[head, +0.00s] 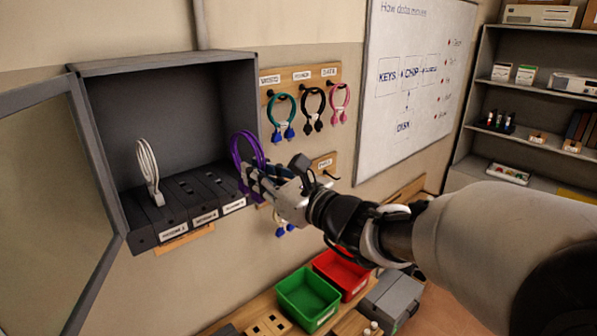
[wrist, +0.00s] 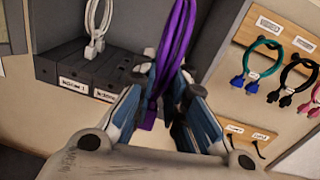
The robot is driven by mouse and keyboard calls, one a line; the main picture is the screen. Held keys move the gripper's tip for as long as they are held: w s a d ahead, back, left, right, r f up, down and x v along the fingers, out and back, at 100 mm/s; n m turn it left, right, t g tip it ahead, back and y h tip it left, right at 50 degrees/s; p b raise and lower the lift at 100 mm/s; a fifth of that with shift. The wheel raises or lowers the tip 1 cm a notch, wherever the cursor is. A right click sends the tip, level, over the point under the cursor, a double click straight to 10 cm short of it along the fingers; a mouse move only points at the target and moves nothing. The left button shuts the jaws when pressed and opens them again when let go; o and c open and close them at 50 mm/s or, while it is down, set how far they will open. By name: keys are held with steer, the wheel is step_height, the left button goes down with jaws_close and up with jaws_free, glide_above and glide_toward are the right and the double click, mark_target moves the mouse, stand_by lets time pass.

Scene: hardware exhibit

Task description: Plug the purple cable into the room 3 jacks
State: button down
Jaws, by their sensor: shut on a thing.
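The purple cable (head: 243,147) is a loop held upright in my gripper (head: 258,180) at the right edge of the open grey wall cabinet (head: 163,66). In the wrist view the purple cable (wrist: 178,40) runs between the two fingers of my gripper (wrist: 168,82), with a purple plug end (wrist: 148,118) below. Dark jack blocks with white labels stand on the cabinet floor. The rightmost block (head: 222,186), with its label (head: 234,205) too small to read surely, is just left of my gripper. I cannot tell whether the plugs touch it.
A white cable (head: 148,165) stands in the leftmost block. The cabinet door (head: 40,180) hangs open at left. Teal (head: 282,118), black (head: 313,108) and pink (head: 339,103) cables hang on a wooden rack at right. Green (head: 307,297) and red (head: 341,272) bins sit below.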

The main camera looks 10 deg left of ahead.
steer(key=w+p+x, duration=0.1)
steer(key=p+x, duration=0.1)
steer(key=x, duration=1.5)
steer(key=shift+w+d, duration=0.15)
steer(key=shift+d, duration=0.15)
steer(key=shift+f, duration=0.15)
steer(key=shift+m+t+b, duration=0.4)
steer(key=shift+m+b, duration=0.1)
steer(key=shift+b, duration=0.3)
steer(key=shift+b, duration=1.5)
stand_by(1.7)
steer(key=shift+f+h+b, duration=0.3)
steer(key=shift+f+b, duration=0.1)
steer(key=shift+b, duration=0.55)
stand_by(0.9)
